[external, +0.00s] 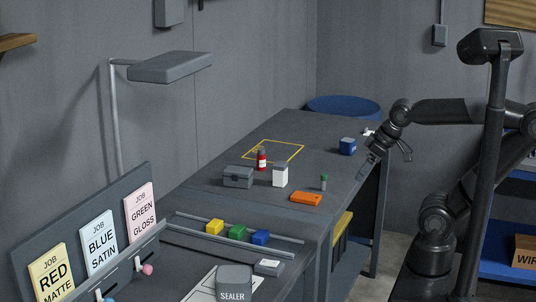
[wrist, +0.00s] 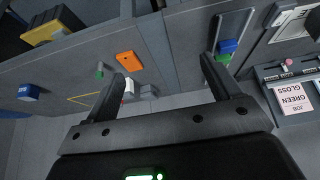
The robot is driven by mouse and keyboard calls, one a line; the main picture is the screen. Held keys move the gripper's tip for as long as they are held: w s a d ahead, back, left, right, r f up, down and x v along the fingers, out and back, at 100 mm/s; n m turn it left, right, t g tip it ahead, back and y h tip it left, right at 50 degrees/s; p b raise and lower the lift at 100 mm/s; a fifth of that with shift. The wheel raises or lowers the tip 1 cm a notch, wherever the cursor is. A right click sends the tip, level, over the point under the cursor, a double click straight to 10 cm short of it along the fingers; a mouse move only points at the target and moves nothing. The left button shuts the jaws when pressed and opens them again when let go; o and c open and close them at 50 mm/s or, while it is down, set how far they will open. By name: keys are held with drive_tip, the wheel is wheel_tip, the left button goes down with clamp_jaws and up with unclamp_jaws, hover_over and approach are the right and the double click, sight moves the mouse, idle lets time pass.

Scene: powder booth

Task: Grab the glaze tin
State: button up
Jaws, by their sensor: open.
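No label reading glaze is legible, so I cannot tell for sure which item is the glaze tin.
An orange box (external: 306,198) and a green-capped vial (external: 323,182) are on the bench (external: 215,200). A yellow outline (external: 290,143) marks its far part. Coloured blocks (external: 237,231) sit in a rail in front.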

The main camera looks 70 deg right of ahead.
drive_tip(key=w+d+r+m+h, duration=0.1)
drive_tip(key=w+d+r+m, duration=0.4)
drive_tip(key=w+d+m, duration=0.75)
drive_tip(key=w+d+m+g, duration=0.2)
drive_tip(key=w+d+m, duration=0.7)
drive_tip(key=d, duration=0.4)
drive_tip(key=m, duration=1.6)
approach(349, 140)
wheel_tip(349, 140, down, 3)
drive_tip(key=shift+t, duration=0.4)
drive_tip(key=x, duration=0.4)
drive_tip(key=shift+w+a+f, duration=0.15)
drive_tip(key=shift+w+f, duration=0.05)
drive_tip(key=shift+f, duration=0.1)
drive_tip(key=shift+d+x, duration=0.15)
drive_tip(key=shift+x, duration=1.15)
drive_tip(key=shift+d+x, duration=0.2)
drive_tip(key=shift+x, duration=1.1)
drive_tip(key=shift+w+r, duration=0.1)
drive_tip(key=shift+w, duration=0.05)
